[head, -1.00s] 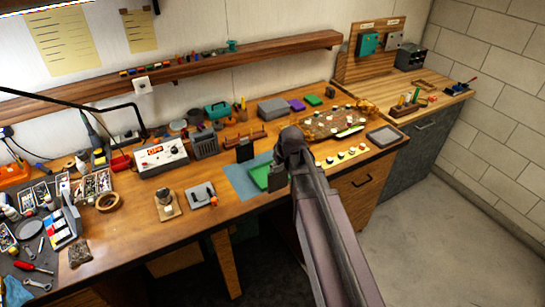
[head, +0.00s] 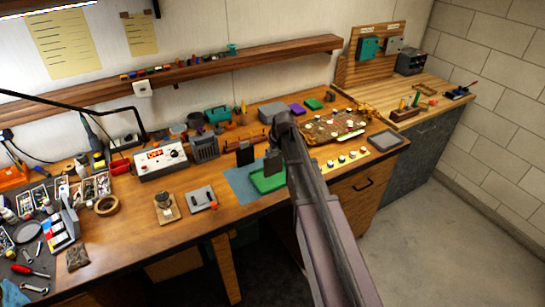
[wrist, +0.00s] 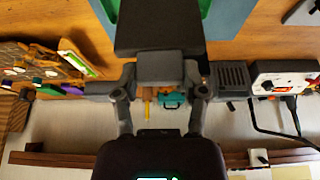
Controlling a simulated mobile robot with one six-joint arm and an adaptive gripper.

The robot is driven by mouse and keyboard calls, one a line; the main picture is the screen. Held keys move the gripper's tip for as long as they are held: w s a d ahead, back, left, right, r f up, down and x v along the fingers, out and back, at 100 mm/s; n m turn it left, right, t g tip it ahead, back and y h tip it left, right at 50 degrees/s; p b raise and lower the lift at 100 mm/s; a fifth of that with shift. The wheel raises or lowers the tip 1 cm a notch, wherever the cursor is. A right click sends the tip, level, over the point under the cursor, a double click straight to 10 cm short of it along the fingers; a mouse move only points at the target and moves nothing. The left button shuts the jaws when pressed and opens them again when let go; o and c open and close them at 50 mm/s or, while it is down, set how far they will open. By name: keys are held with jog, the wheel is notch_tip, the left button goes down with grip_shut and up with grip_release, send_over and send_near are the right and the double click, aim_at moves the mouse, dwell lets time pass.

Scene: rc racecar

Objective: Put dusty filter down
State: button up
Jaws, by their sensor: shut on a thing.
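A dark grey, flat block, seemingly the dusty filter (head: 273,163), is held in my gripper (wrist: 160,72) and hangs below it over the bench. In the wrist view the filter (wrist: 160,28) is a dark block between the two fingers, which are shut on it. In the head view my arm hides most of the gripper. A green tray (head: 266,184) lies below the filter on a blue mat (head: 238,186). The filter overlaps the tray's back edge in the head view; I cannot tell whether they touch.
A black upright block (head: 245,154) stands just left of the filter. A grey ribbed box (head: 205,147) and a soldering station (head: 161,162) are farther left. A cluttered brown board (head: 335,126) lies to the right. Bare wood is free in front of the mat.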

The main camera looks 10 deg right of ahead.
jog(key=shift+d+b+x, duration=0.1)
jog(key=shift+b+x, duration=0.85)
jog(key=shift+x, duration=0.05)
jog(key=shift+d+b+x, duration=0.15)
jog(key=shift+b+x, duration=0.75)
jog(key=shift+x, duration=0.05)
jog(key=shift+f, duration=0.2)
jog(key=o, duration=1.1)
jog(key=shift+r, duration=0.15)
jog(key=p+v, duration=1.1)
jog(key=v, duration=0.1)
